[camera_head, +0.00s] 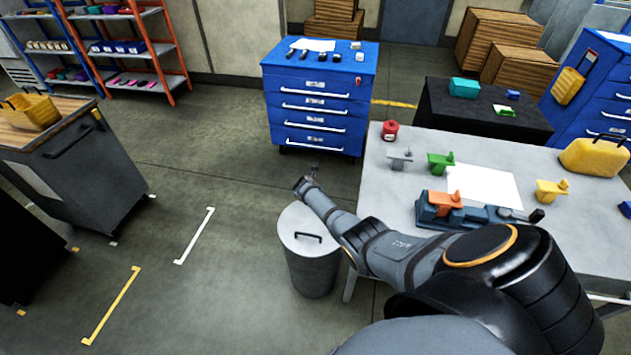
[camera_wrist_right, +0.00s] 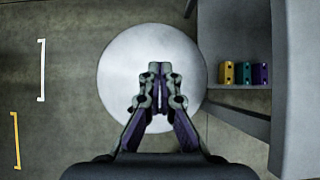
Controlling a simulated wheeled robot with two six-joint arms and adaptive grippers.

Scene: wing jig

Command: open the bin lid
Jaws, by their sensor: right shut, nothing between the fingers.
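The bin (camera_head: 312,272) is a grey cylinder standing on the floor beside the table. Its round pale lid (camera_head: 292,222) is on and looks closed, with a dark bar handle (camera_head: 308,237) on top. In the right wrist view the lid (camera_wrist_right: 118,75) fills the middle, and my gripper hides its handle. My right gripper (camera_head: 313,170) shows small in the head view; in the right wrist view (camera_wrist_right: 160,68) its fingers are together and empty, above the lid. I cannot tell the exact height. My left gripper is not in view.
The grey table (camera_head: 385,215) stands right of the bin, holding small coloured fixtures and a blue jig (camera_head: 430,210). Small coloured blocks (camera_wrist_right: 245,73) sit at the right in the wrist view. A blue drawer cabinet (camera_head: 318,100) stands behind. Floor left of the bin is clear.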

